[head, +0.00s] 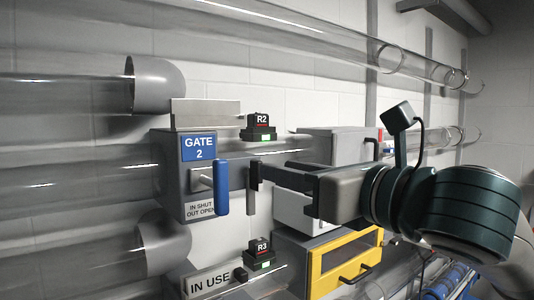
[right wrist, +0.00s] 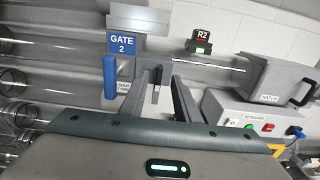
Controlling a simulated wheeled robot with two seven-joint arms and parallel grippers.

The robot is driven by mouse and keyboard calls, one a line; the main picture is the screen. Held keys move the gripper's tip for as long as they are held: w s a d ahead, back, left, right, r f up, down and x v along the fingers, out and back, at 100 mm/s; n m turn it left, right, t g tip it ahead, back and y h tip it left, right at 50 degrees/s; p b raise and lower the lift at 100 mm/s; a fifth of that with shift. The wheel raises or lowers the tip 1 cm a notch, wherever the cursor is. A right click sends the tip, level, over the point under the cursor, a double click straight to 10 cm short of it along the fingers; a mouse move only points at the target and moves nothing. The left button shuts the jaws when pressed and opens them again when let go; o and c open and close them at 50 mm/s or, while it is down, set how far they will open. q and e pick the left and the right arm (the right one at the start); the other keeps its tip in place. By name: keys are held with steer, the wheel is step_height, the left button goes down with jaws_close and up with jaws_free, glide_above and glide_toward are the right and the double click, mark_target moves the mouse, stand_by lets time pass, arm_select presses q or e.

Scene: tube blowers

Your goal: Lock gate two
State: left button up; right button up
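The gate two box (head: 170,180) is grey, with a blue "GATE 2" label (head: 199,147) and an "IN SHUT OUT OPEN" label (head: 200,210). A blue upright handle (head: 221,188) stands out from its front on a metal rod; the handle also shows in the right wrist view (right wrist: 109,78). A narrow grey upright plate (head: 253,187) is just right of the handle. My right gripper (head: 268,172) points left at the box's right side, its fingers (right wrist: 160,82) apart with a gap between them. It is clear of the blue handle. My left gripper is not in view.
Black R2 (head: 260,128) and R3 (head: 260,254) units show green lights. An "IN USE" sign (head: 210,280) and yellow-framed box (head: 345,262) are below. A grey hatch box (right wrist: 265,80) stands to the right. Clear tubes (head: 60,100) run along the wall.

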mark_target(255, 189)
steer(key=p+x, duration=0.1)
steer(key=x, duration=0.4)
steer(key=shift+w+a+p, duration=0.15)
steer(key=shift+w+p, duration=0.1)
steer(key=shift+p, duration=0.1)
jaws_close()
